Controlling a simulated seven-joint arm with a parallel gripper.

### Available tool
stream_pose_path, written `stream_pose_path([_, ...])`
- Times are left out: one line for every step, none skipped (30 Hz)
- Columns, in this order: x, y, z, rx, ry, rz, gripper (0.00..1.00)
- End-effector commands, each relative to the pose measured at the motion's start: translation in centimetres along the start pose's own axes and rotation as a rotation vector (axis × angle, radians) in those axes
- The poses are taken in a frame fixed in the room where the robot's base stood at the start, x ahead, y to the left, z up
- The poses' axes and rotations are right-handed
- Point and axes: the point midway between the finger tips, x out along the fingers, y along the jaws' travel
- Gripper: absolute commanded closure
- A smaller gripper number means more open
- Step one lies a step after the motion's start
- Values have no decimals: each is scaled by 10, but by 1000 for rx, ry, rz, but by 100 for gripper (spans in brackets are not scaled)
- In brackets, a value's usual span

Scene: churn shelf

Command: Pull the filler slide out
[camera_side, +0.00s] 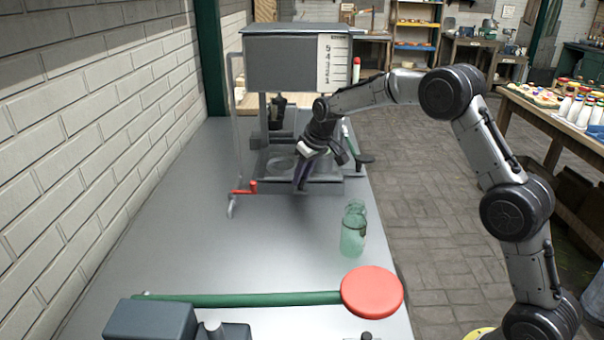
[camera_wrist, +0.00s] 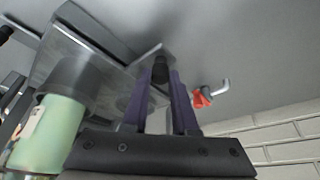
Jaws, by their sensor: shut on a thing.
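The filler (camera_side: 290,62) is a grey tank with a numbered scale, standing on a frame at the back of the bench. In the wrist view, the filler slide (camera_wrist: 150,54) shows as a flat metal plate with a dark knob at its end. My gripper (camera_side: 302,184) is low at the front of the filler's base. In the wrist view, the two purple fingers of my gripper (camera_wrist: 161,88) are on either side of the dark knob, shut on it. In the side view my gripper hides the knob and most of the slide.
A red-handled lever (camera_side: 243,189) is left of my gripper, near the brick wall. A green glass jar (camera_side: 354,235) stands on the bench, nearer the camera. A green rod with a red disc (camera_side: 372,292) crosses the near end. The bench between is clear.

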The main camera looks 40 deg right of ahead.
Motion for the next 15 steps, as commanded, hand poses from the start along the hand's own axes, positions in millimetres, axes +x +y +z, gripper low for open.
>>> stream_pose_path([-4,-6,3,-1,2,-1,100])
stream_pose_path([-5,-9,6,-1,2,-1,100])
stream_pose_path([-7,-13,10,-3,2,-1,100])
stream_pose_path([-8,-16,12,-3,4,-1,100])
stream_pose_path([-9,-19,15,-3,2,-1,100])
stream_pose_path([-11,-23,18,-3,2,-1,100])
stream_pose_path([-12,-26,21,-3,2,-1,100])
stream_pose_path([-13,-29,24,-3,3,-1,100])
stream_pose_path([-15,-33,27,-3,4,-2,100])
stream_pose_path([-16,-36,31,-3,3,-2,100])
stream_pose_path([-17,-39,34,-3,3,-2,100])
stream_pose_path([-18,-43,37,-2,4,-2,100])
stream_pose_path([-20,-47,40,-3,4,-2,100])
stream_pose_path([-21,-50,43,-4,5,-2,100])
stream_pose_path([-22,-54,47,-3,3,-2,100])
